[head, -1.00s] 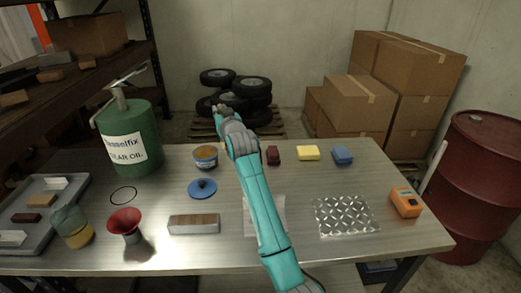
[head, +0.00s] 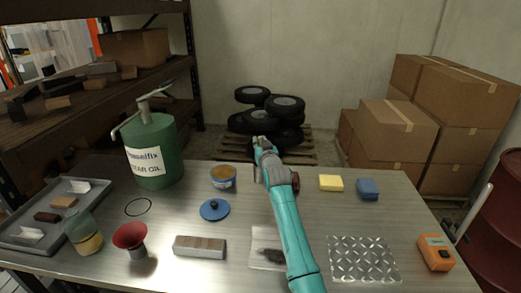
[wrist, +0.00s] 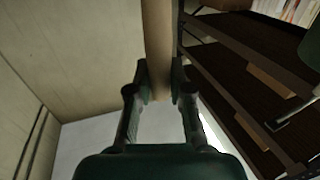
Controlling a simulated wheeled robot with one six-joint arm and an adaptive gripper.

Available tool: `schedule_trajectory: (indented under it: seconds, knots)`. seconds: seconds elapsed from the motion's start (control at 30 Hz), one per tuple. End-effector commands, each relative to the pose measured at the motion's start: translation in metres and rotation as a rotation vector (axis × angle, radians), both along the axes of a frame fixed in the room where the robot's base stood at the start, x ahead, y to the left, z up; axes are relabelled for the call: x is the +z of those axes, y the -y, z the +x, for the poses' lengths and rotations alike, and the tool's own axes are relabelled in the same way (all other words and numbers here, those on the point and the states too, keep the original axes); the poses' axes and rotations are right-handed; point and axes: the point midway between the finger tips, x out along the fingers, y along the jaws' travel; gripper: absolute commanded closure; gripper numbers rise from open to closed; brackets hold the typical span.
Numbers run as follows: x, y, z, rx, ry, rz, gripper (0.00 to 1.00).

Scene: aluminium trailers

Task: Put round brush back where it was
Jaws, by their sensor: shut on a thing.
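My gripper (head: 260,141) is raised above the far edge of the table, in front of the tyres. In the wrist view my gripper (wrist: 160,90) is shut on a long tan bar (wrist: 158,40), which looks like the round brush's wooden handle. Its bristle end is out of that view, and the brush cannot be made out in the head view. A white sheet (head: 256,262) with a dark smudge or dark thing on it lies at the front of the table, partly hidden by my arm.
An open tin (head: 223,183) and a blue lid (head: 214,210) stand left of my arm. Yellow (head: 331,183) and blue (head: 367,188) blocks and a treadplate (head: 363,260) lie right.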

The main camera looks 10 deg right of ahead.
Motion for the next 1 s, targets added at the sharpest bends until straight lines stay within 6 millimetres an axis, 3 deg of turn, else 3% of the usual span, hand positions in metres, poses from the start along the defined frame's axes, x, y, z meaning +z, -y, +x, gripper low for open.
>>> schedule_trajectory:
  seconds: [0.2,0.6,0.63,0.7,1.0]
  knots:
    - [-0.023,0.000,0.000,0.000,0.001,0.000,1.00]
    - [-0.028,0.000,0.000,0.000,0.000,0.000,1.00]
    - [-0.028,0.000,0.000,0.000,0.000,0.000,0.75]
    - [-0.028,0.000,0.000,0.000,0.000,0.000,0.58]
    - [-0.027,0.000,0.000,0.000,0.000,0.000,0.55]
